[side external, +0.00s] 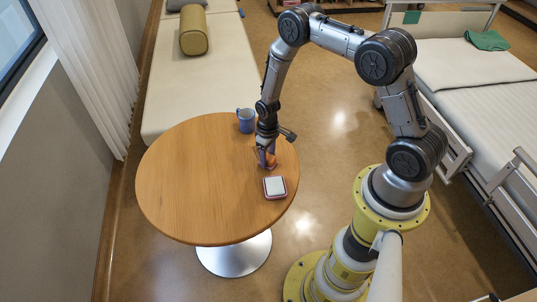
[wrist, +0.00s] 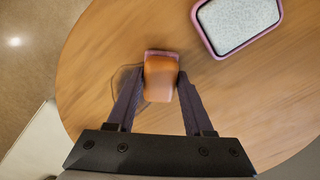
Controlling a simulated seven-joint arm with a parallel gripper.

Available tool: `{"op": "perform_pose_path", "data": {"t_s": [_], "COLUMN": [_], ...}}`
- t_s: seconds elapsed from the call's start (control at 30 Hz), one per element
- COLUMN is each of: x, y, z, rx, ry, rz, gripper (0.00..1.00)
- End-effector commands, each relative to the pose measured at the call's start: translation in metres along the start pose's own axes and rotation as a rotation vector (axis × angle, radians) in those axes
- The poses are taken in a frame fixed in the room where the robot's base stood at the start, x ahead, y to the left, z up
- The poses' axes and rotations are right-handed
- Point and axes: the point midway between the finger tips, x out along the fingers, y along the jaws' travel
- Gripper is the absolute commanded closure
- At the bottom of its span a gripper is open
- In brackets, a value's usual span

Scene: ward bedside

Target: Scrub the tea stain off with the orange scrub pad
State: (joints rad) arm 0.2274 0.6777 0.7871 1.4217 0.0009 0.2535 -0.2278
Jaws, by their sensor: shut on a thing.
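The orange scrub pad (wrist: 161,80) is held between the two fingers of my gripper (wrist: 160,77) in the wrist view. It has a pinkish far edge. The tea stain (wrist: 127,79) shows as a faint brown ring on the wooden table, mostly left of the pad, and the pad and fingers cover part of it. In the side view my gripper (side external: 266,160) points down at the table's right part, and the pad there is mostly hidden. The pad is at or very close to the tabletop; I cannot tell whether it touches.
A pink-rimmed tray (side external: 275,196) with a pale speckled surface lies near the gripper, and also shows in the wrist view (wrist: 212,47). A blue mug (side external: 246,121) stands at the table's back edge. The left half of the round table (side external: 190,180) is clear.

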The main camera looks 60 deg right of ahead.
Motion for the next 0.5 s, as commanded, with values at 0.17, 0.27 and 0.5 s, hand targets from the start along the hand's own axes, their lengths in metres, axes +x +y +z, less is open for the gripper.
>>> {"op": "perform_pose_path", "data": {"t_s": [0.17,0.27,0.5], "x": [0.002,0.002,0.002], "y": [0.012,0.019,0.034], "z": [-0.012,-0.018,-0.033], "rx": [0.002,0.001,0.002], "ry": [0.0,-0.001,-0.002], "rz": [0.0,0.0,0.0], "gripper": [1.0,1.0,1.0]}}
